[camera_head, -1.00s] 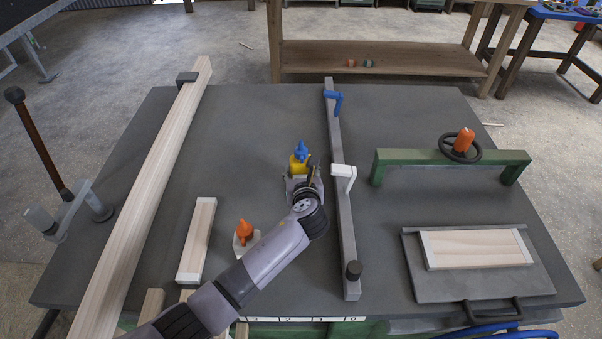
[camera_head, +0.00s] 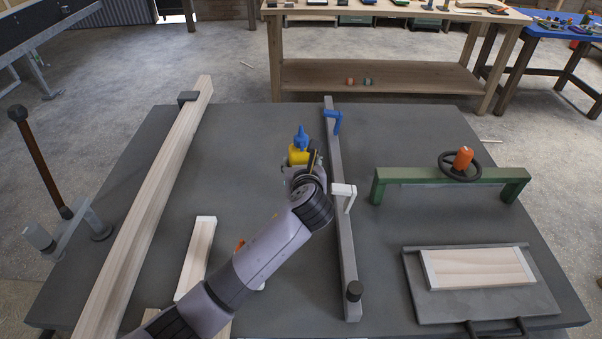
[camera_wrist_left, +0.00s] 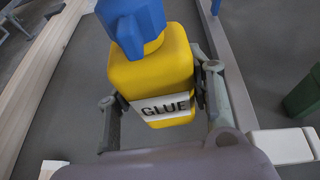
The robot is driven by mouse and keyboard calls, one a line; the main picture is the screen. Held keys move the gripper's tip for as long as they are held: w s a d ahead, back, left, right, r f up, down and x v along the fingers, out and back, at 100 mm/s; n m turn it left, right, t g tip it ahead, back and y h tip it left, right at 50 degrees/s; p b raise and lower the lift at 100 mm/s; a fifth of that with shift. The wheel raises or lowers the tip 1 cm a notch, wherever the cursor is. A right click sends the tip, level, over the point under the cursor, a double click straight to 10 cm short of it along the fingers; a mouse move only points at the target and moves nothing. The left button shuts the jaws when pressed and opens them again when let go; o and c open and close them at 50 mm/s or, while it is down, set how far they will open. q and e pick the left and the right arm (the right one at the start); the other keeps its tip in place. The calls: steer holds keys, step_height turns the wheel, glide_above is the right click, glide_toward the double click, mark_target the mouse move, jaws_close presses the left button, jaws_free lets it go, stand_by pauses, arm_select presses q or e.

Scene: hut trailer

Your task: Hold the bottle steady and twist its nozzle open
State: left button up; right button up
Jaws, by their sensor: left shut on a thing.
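A yellow glue bottle (camera_head: 298,156) with a blue nozzle (camera_head: 301,136) stands upright on the dark table, left of the long grey rail. In the left wrist view the yellow bottle (camera_wrist_left: 152,75) shows a "GLUE" label, and its blue nozzle (camera_wrist_left: 133,22) is on top. My left gripper (camera_wrist_left: 157,103) is shut on the bottle's body, one finger on each side. In the head view my left gripper (camera_head: 302,172) covers the bottle's lower part. My right gripper is in neither view.
The grey rail (camera_head: 343,235) with a blue handle and a white handle is close right of the bottle. A green bar with a handwheel (camera_head: 460,166) stands farther right. A long wooden beam (camera_head: 150,205) lies left. An orange-topped object is mostly hidden behind my left arm.

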arm_select(q)
steer(key=shift+r, duration=0.1)
steer(key=shift+f, duration=4.35)
steer(key=shift+f, duration=0.1)
steer(key=shift+f, duration=0.25)
steer(key=shift+f, duration=0.3)
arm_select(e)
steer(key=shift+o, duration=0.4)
